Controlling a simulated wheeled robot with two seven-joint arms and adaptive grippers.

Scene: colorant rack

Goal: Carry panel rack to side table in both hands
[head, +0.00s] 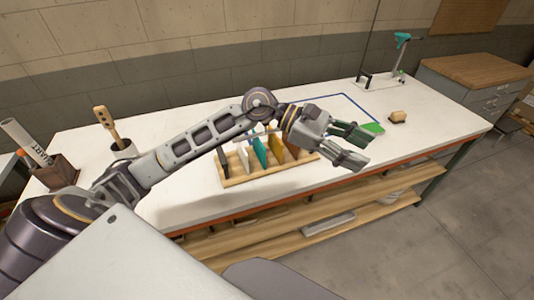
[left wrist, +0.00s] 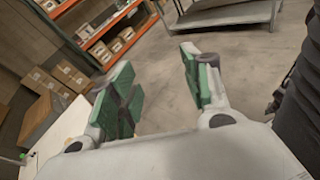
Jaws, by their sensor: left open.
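The panel rack (head: 240,182) is a pale wooden rack on the white workbench (head: 190,205) in the head view. Several upright panels stand in it, among them a white, a teal (head: 260,152) and a yellow one (head: 276,150). My left arm passes over the rack and hides part of its back and top. My left gripper (head: 362,148) is open and empty, above the bench to the right of the rack and apart from it. Its spread, green-padded fingers also show in the left wrist view (left wrist: 162,82). My right gripper is not in view. I cannot tell which surface is the side table.
A wood-topped grey cabinet (head: 475,68) stands right of the bench. A small green item (head: 373,128) and a tan block (head: 397,117) lie near the gripper. A teal-topped stand (head: 402,55) is at the back. Tool holders (head: 55,174) stand left. A grey table (left wrist: 225,14) shows across open floor.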

